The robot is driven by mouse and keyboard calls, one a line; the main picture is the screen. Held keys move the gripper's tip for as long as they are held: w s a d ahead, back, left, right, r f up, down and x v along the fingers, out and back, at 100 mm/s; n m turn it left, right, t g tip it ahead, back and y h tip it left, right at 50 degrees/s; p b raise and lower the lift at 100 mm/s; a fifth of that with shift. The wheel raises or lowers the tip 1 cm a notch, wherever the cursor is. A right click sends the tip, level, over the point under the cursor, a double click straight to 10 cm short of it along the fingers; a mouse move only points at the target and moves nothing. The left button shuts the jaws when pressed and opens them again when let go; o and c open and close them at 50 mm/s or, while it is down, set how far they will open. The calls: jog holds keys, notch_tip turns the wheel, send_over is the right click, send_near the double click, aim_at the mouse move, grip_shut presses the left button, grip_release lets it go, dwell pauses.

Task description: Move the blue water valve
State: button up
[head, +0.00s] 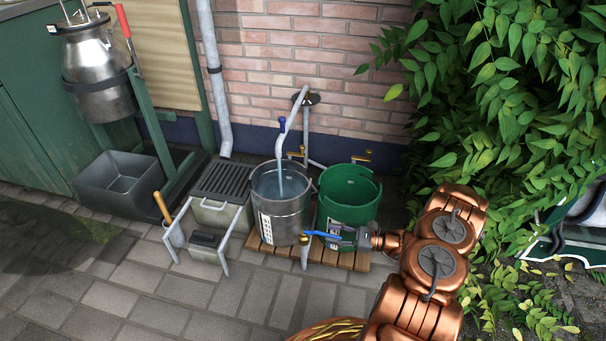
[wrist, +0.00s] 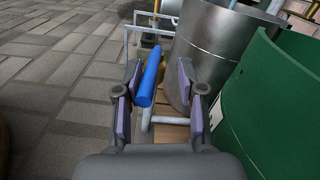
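The blue water valve (head: 322,234) is a blue lever on a pale upright pipe in front of the buckets, with a brass fitting at its left. In the wrist view the blue lever (wrist: 150,77) points lengthwise between my fingers, closer to the left one. My gripper (head: 342,238) is at the lever's right end, in front of the green bucket. In the wrist view my gripper (wrist: 159,88) is open, its two fingers spread apart on either side of the lever. I cannot tell whether the left finger touches it.
A metal bucket (head: 281,215) under running water and a green bucket (head: 347,205) stand on a wooden pallet (head: 340,257) close behind the valve. A grated metal box (head: 215,207) stands left. Leafy bushes (head: 520,130) crowd the right.

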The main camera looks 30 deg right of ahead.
jog(key=p+v, duration=0.2)
jog(key=v, duration=0.4)
jog(key=a+r+n+g+p, duration=0.3)
jog(key=a+r+p, duration=0.1)
jog(key=r, duration=0.7)
jog(key=a+r+n+g+p, duration=0.4)
jog(key=a+r, duration=0.3)
jog(key=r, duration=0.4)
jog(key=w+a+r+n+g+p, duration=0.1)
jog(key=a+r+n+g+p, duration=0.2)
jog(key=r, duration=0.8)
jog(key=shift+a+g+y+p, duration=0.3)
jog(key=shift+a+g+p, duration=0.4)
jog(key=shift+a+p, duration=0.8)
jog(key=shift+a, duration=0.2)
